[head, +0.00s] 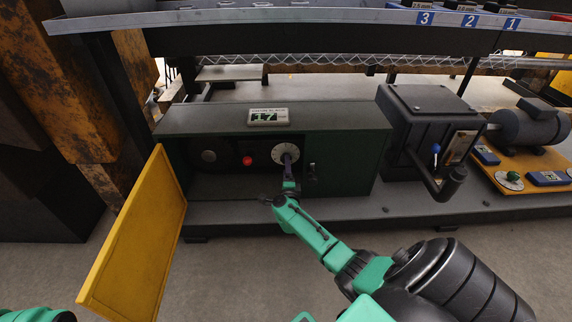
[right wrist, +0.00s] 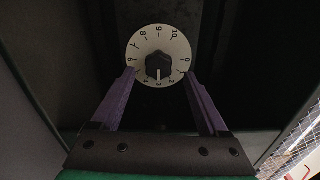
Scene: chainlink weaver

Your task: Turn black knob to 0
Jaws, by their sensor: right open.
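The black knob (right wrist: 159,65) sits at the centre of a round white dial (right wrist: 140,70) with black numbers. In the right wrist view, its light pointer mark seems to face down, away from the 0 at the dial's right side; the exact number is too small to tell. In the head view, the dial (head: 279,151) is inside the dark green cabinet (head: 345,150). My right gripper (right wrist: 159,78) is open, with its purple fingers on either side of the knob, fingertips at the dial's lower left and right edges; contact cannot be told. My left gripper is out of view.
The cabinet's yellow door (head: 140,240) stands open at the left. A red button (head: 247,161) and a round dark fitting (head: 209,156) are left of the dial. A display (head: 268,117) is on top. A dark machine with a lever (head: 435,150) stands to the right.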

